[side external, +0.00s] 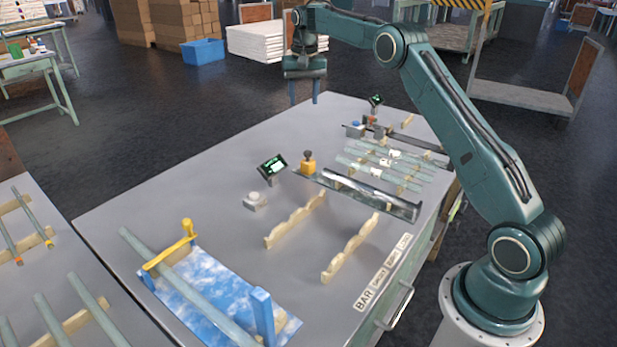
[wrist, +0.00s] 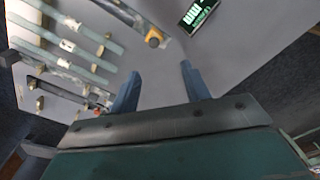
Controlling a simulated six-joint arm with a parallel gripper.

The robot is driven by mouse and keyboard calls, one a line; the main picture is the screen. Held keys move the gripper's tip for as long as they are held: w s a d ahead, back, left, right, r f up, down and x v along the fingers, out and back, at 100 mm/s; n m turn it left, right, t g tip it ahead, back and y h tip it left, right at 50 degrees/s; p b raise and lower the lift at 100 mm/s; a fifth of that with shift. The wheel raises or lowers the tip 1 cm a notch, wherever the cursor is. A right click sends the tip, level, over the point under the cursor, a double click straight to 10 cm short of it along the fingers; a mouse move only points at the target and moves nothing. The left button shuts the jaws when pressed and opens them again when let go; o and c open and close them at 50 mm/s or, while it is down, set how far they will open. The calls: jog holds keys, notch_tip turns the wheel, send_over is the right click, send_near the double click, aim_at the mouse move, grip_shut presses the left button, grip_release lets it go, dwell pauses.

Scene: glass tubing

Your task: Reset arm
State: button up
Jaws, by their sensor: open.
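My gripper (side external: 304,92) hangs above the far edge of the grey table (side external: 210,185), fingers pointing down. Its two blue fingers are apart with nothing between them. In the wrist view the open gripper (wrist: 160,88) is over bare table, with glass tubes (wrist: 66,45) off to the left. In the side external view, several pale green glass tubes (side external: 385,172) lie on wooden racks at the right of the table.
Two empty wavy wooden rests (side external: 295,221) stand mid-table. A metal trough (side external: 375,195), an orange-based knob (side external: 308,163), a small display (side external: 272,165) and a grey button box (side external: 255,201) stand nearby. A side table (side external: 38,270) with more tubes is at left. The table's left middle is clear.

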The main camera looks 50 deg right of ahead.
jog(key=s+a+r+n+t, duration=0.3)
jog(key=s+a+r+n, duration=0.1)
jog(key=s+a+r, duration=1.25)
jog(key=s+a+f+n, duration=0.1)
jog(key=s+a+f, duration=0.1)
jog(key=s, duration=0.6)
jog(key=s+a+f+n+t, duration=0.1)
jog(key=s+f, duration=0.3)
jog(key=s, duration=0.4)
jog(key=s+a+f+n+t, duration=0.1)
jog(key=s+a+f+n, duration=0.1)
jog(key=s, duration=0.6)
notch_tip(320, 180, down, 2)
jog(key=shift+a+f, duration=0.1)
jog(key=shift+a, duration=0.4)
